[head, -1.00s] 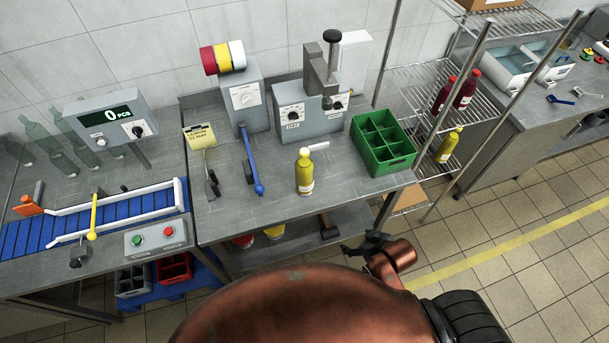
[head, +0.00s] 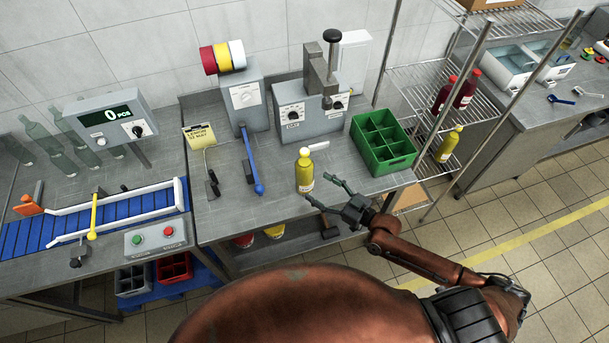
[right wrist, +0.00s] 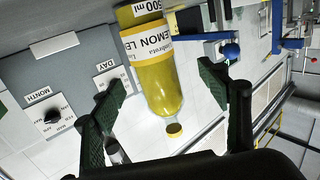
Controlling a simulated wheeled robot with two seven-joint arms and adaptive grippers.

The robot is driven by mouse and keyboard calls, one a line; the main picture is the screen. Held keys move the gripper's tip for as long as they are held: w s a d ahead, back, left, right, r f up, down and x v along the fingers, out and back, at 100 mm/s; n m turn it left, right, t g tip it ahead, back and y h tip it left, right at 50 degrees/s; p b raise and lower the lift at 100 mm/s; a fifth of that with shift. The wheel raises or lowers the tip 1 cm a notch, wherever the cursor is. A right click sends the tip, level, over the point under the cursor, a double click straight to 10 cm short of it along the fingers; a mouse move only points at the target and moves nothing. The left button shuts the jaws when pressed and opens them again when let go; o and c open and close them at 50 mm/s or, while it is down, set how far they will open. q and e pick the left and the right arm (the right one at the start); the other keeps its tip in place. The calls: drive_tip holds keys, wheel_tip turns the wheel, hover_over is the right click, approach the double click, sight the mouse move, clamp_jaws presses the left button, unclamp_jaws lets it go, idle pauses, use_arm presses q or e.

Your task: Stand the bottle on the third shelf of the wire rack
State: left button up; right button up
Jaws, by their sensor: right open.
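A yellow bottle with a pale label (head: 304,174) stands upright on the steel table near its front edge. It also shows in the right wrist view (right wrist: 160,85), upside down in the picture, between the spread fingers. My right gripper (head: 320,188) is open, just to the front right of the bottle, with its fingers pointing towards it. I cannot tell whether they touch it. The wire rack (head: 412,78) stands right of the table. Red bottles (head: 464,90) stand on one of its shelves, and another yellow bottle (head: 448,145) on the shelf below. My left gripper is not in view.
A green divided crate (head: 383,143) stands right of the bottle, towards the rack. A blue-handled lever (head: 254,165) and a labelling machine (head: 310,112) are left of and behind it. A rack post (head: 455,118) rises in front of the shelves.

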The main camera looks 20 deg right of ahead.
sight(304, 173)
drive_tip(key=shift+w+d+r+t, duration=0.35)
drive_tip(key=shift+w+d, duration=0.2)
drive_tip(key=shift+w, duration=0.1)
drive_tip(key=x, duration=0.2)
drive_tip(key=p+x, duration=0.1)
drive_tip(key=x, duration=0.4)
drive_tip(key=shift+s+a+p, duration=0.2)
drive_tip(key=shift+a+p, duration=0.15)
drive_tip(key=shift+a, duration=0.1)
drive_tip(key=shift+c, duration=0.4)
clamp_jaws()
drive_tip(key=shift+w+r, duration=0.1)
drive_tip(key=shift+r, duration=0.1)
